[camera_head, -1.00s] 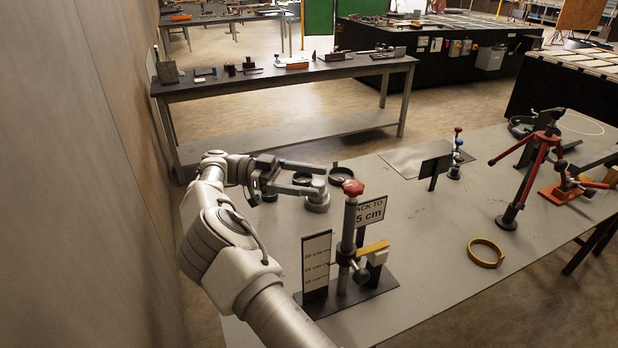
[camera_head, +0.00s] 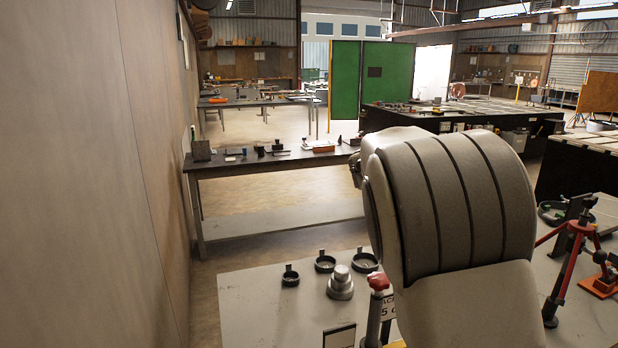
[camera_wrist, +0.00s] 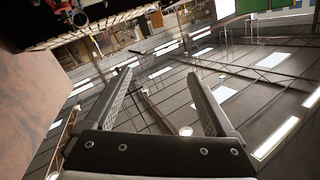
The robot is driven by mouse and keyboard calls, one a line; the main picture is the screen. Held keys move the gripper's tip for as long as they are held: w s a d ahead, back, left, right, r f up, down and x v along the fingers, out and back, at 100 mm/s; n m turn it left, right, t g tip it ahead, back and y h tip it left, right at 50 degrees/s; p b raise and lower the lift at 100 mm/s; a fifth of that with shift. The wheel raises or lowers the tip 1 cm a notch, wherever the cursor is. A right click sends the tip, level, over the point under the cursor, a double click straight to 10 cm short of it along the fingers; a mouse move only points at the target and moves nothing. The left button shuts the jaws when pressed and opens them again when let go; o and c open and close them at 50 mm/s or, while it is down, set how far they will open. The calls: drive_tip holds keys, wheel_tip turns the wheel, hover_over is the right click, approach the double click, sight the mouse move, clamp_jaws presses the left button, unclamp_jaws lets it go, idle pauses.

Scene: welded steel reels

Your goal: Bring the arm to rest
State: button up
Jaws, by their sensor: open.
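My arm (camera_head: 450,210) is folded up close to the head camera, and a large grey ribbed link fills the right middle of that view. My gripper (camera_wrist: 158,85) shows in the wrist view with its two fingers spread apart. It is open and nothing is between the fingers. The wrist view looks up at the roof beams and light panels, tilted. My gripper itself cannot be made out in the head view.
The grey table (camera_head: 260,300) below holds several small dark round cups, a grey stepped knob (camera_head: 340,283) and a red-topped post (camera_head: 376,300). A red tripod stand (camera_head: 568,260) is at the right. A plain wall (camera_head: 90,170) runs close on the left. A dark workbench (camera_head: 260,165) stands behind.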

drive_tip(key=s+a+n+t+y, duration=0.1)
drive_tip(key=s+a+n+y, duration=0.9)
drive_tip(key=s+a+y, duration=0.5)
drive_tip(key=s+d+f+n+g+h, duration=0.1)
drive_tip(key=s+f+g, duration=0.1)
drive_tip(key=s+f, duration=0.3)
drive_tip(key=s+f+n+g+h, duration=0.1)
drive_tip(key=s+f+g, duration=0.2)
drive_tip(key=s, duration=1)
drive_tip(key=s+d+f+n+g, duration=0.1)
drive_tip(key=s+f+g, duration=0.1)
drive_tip(key=s+f, duration=0.5)
drive_tip(key=shift+s+d+n+g+h, duration=0.3)
drive_tip(key=shift+s+n+h, duration=0.1)
drive_tip(key=shift+s, duration=0.65)
drive_tip(key=shift+f, duration=0.1)
